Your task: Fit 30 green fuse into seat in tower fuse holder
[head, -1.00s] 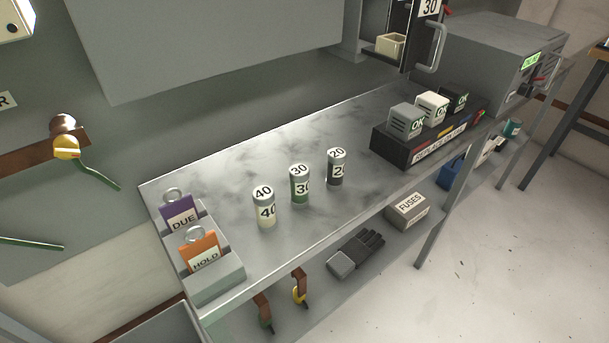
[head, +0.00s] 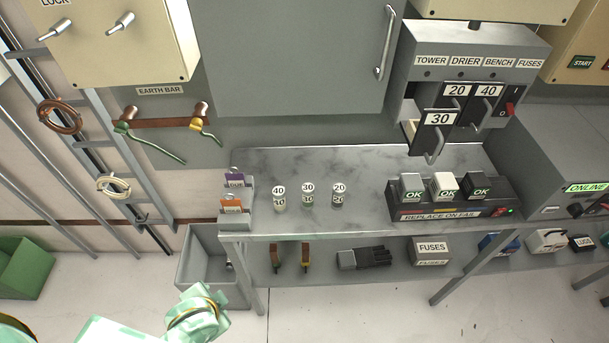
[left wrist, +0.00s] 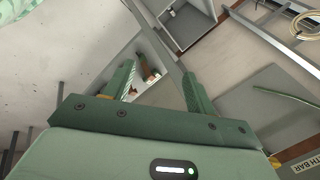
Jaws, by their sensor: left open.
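The 30 green fuse (head: 308,196) stands upright on the grey bench, between the 40 fuse (head: 278,198) and the 20 fuse (head: 339,196). The fuse box (head: 462,75) hangs above the bench at the right. Its tower holder (head: 437,128), marked 30, hangs out lower and further forward than the two beside it. A pale seat block shows behind its left edge; its inside is hidden. In the left wrist view my left gripper (left wrist: 158,88) is open with nothing between its fingers, well away from the fuses. My right gripper is in no view.
A tag holder with purple and orange tags (head: 236,205) stands at the bench's left end. A black tray (head: 452,212) with three OK blocks stands at the right. The bench (head: 375,165) is clear around the fuses. A grey bin (head: 205,265) stands below left.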

